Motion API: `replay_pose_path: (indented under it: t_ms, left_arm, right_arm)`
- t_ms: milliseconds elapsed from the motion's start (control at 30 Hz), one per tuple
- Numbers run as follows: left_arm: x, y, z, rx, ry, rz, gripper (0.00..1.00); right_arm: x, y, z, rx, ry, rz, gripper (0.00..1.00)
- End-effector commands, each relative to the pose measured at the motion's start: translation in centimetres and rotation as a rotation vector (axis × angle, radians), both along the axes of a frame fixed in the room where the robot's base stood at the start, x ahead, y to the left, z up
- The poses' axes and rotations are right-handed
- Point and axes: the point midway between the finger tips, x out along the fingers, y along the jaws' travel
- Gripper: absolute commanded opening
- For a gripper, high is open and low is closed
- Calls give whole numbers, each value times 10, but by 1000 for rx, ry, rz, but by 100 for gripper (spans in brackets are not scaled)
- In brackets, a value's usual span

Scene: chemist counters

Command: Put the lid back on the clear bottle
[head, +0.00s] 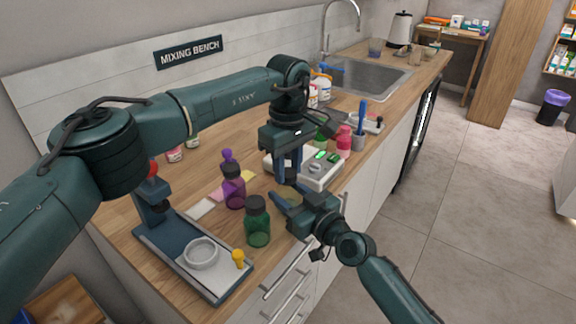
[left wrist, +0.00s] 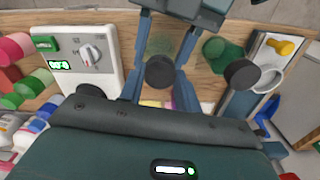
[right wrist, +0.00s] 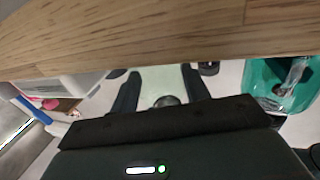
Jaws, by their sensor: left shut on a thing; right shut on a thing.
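The clear bottle (head: 291,192) is between the fingers of my right gripper (head: 284,197), at the counter's front side. It also shows in the left wrist view (left wrist: 161,42) and the right wrist view (right wrist: 161,80). My right gripper is shut on it. My left gripper (head: 287,177) points down from above and is shut on the dark round lid (left wrist: 159,72). The lid also shows in the right wrist view (right wrist: 167,101). It is at the bottle's mouth end; I cannot tell if they touch. In the head view my left fingers hide the lid.
A dark green bottle (head: 257,224) with a dark cap and a purple bottle (head: 234,191) stand close to the left of the grippers. A white device (head: 322,172) is behind them. A dark stand with a grey ring (head: 201,251) is at the front left.

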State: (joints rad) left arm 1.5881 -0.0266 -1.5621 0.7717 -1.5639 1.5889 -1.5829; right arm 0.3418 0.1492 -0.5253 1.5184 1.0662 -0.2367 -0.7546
Motion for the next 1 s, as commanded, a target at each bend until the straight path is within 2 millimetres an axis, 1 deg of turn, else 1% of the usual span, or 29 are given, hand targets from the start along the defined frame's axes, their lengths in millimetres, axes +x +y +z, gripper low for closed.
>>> replay_pose_path:
  t_ms: [33,67,333,533,633,767,1000]
  left_arm:
    - [0,0,0,0,0,1,34]
    - [0,0,0,0,0,1,36]
    - [0,0,0,0,0,3,58]
    - [0,0,0,0,0,4,58]
    - [0,0,4,0,-1,4,58]
    - [1,0,21,-1,-3,5,58]
    - [0,-1,72,-2,-4,4,58]
  right_arm:
    - [0,0,0,-1,1,0,0]
    - [0,0,0,-1,1,0,0]
    - [0,0,0,0,0,0,0]
    - [0,0,0,0,0,0,0]
    - [0,0,0,0,0,0,0]
    - [0,0,0,-1,1,0,0]
    - [0,0,0,-1,1,0,0]
